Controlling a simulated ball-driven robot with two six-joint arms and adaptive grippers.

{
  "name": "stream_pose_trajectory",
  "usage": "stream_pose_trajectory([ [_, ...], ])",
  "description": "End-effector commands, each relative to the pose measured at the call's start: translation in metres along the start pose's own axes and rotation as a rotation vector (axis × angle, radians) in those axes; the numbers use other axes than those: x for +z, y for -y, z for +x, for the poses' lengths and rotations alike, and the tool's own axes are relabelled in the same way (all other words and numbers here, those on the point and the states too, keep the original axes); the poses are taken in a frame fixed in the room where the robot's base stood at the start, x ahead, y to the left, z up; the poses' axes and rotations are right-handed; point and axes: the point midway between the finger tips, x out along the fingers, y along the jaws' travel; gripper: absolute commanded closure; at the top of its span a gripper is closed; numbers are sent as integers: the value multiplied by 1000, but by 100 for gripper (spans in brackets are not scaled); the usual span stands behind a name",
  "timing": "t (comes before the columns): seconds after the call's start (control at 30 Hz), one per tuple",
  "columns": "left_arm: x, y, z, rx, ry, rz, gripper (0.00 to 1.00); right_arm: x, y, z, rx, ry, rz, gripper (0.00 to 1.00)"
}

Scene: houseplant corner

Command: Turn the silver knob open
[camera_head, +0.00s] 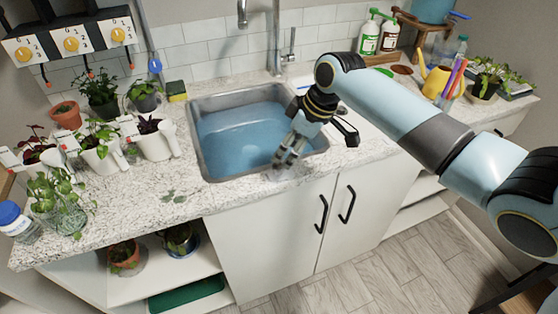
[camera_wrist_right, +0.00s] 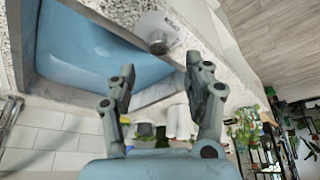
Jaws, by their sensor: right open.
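The silver knob (camera_wrist_right: 158,42) is a small round metal knob on a pale round plate, beside the sink's front rim in the right wrist view. In the head view my right gripper covers that spot, and I cannot make the knob out clearly. My right gripper (camera_head: 283,163) points down at the sink's front edge. In the right wrist view its two fingers (camera_wrist_right: 160,66) are spread apart with nothing between them. The knob appears beyond the fingertips, in line with the gap and apart from them. My left gripper is not in view.
The sink basin (camera_head: 236,130) holds blue water; its tap (camera_head: 275,45) stands behind. White pots (camera_head: 156,140) and a glass jar (camera_head: 66,215) stand left. A panel with yellow dials (camera_head: 71,43) hangs at upper left. Cabinet doors (camera_head: 275,240) are below.

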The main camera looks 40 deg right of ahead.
Motion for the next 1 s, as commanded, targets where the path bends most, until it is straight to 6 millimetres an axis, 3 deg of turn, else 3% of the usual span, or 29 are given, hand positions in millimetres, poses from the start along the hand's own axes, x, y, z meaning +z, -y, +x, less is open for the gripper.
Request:
stream_pose_trajectory([
  [0.1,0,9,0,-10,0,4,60,0,1,25,-2,1,3,48],
  [0.3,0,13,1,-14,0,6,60,0,0,56,-1,1,2,48],
  [0.7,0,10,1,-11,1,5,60,0,0,66,1,0,0,48],
  [1.0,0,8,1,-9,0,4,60,0,0,66,0,1,0,85],
])
